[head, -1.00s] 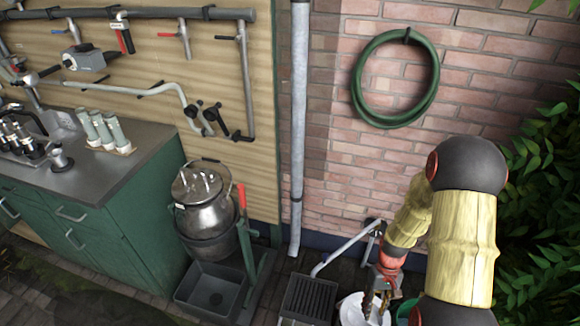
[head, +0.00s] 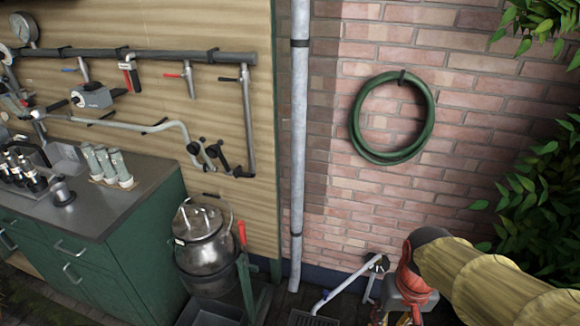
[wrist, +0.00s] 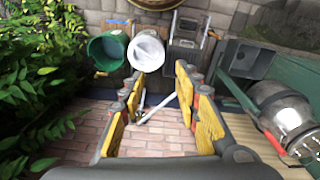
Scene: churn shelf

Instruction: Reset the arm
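My arm shows at the lower right of the head view, with yellow, ribbed covers and a red joint. My gripper (head: 402,312) is partly cut off by the bottom edge there. In the wrist view my gripper (wrist: 160,88) has its two yellow-padded fingers spread well apart. Nothing is held between them; brick paving or wall and a thin grey pipe show through the gap. A white bucket (wrist: 146,52) and a green bucket (wrist: 107,50) are beyond the fingertips, apart from them.
A metal churn (head: 203,242) stands in a green stand beside the green cabinet (head: 130,255). A grey downpipe (head: 298,140) and a coiled green hose (head: 356,118) are on the wall. Leaves (head: 535,190) crowd the right side. A floor grate (head: 312,319) lies near the arm.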

